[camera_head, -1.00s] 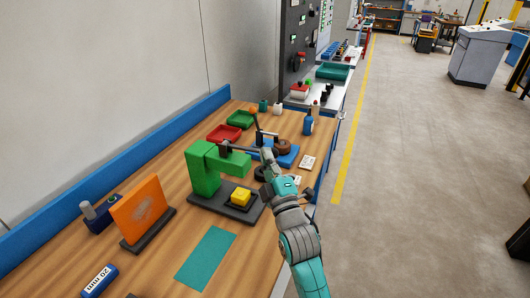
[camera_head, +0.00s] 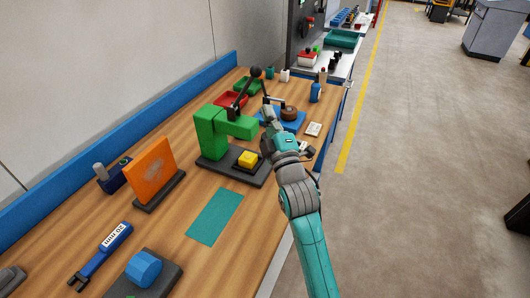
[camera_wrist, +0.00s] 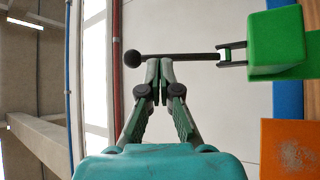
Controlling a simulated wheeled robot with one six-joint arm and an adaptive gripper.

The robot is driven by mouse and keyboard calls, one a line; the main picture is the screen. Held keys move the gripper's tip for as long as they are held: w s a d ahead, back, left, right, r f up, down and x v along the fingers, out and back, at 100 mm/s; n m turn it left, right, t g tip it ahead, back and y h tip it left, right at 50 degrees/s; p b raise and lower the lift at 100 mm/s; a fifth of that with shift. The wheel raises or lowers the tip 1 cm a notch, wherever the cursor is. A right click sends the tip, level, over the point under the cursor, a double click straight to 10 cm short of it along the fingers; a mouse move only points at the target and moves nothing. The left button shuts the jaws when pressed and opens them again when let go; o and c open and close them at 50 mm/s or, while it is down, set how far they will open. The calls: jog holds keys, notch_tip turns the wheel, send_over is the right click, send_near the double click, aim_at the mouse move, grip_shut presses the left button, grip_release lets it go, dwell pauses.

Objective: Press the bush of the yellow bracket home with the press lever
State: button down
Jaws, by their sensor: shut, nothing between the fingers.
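The yellow bracket (camera_head: 248,158) sits on the dark base of the green press (camera_head: 212,135), under its arm. Its bush is too small to make out. The black press lever (camera_head: 240,100) slants up steeply from the press to a round knob (camera_head: 256,71). My gripper (camera_head: 267,123) is just right of the press head, lower than the knob. In the wrist view, my gripper (camera_wrist: 160,64) is shut and empty. Its fingertips overlap the lever rod (camera_wrist: 190,57) between knob (camera_wrist: 132,58) and press (camera_wrist: 277,38); I cannot tell whether they touch.
An orange panel (camera_head: 141,172) stands left of the press. A teal mat (camera_head: 215,216) lies in front. A blue fixture (camera_head: 292,124) with a brown ring, trays and a blue bottle (camera_head: 316,92) lie beyond the press. Bare wood surrounds the mat.

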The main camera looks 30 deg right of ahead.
jog(key=s+a+f, duration=0.4)
jog(key=s+f, duration=0.1)
jog(key=s, duration=0.1)
jog(key=shift+s+f, duration=0.3)
jog(key=shift+f, duration=0.1)
jog(key=shift+a, duration=0.1)
dwell(0.7)
jog(key=s+a+f+m+g+y, duration=0.2)
jog(key=s+a+f, duration=0.1)
jog(key=s+f, duration=0.6)
jog(key=s+a+f+m+g+y, duration=0.1)
jog(key=s+a+f+m+y, duration=0.15)
jog(key=s+f, duration=0.65)
jog(key=s+a+m+g, duration=0.2)
jog(key=s+m+g, duration=0.2)
jog(key=s, duration=1.9)
jog(key=m, duration=0.2)
jog(key=shift+s+m, duration=0.3)
jog(key=shift+m, duration=0.05)
jog(key=shift+f, duration=0.15)
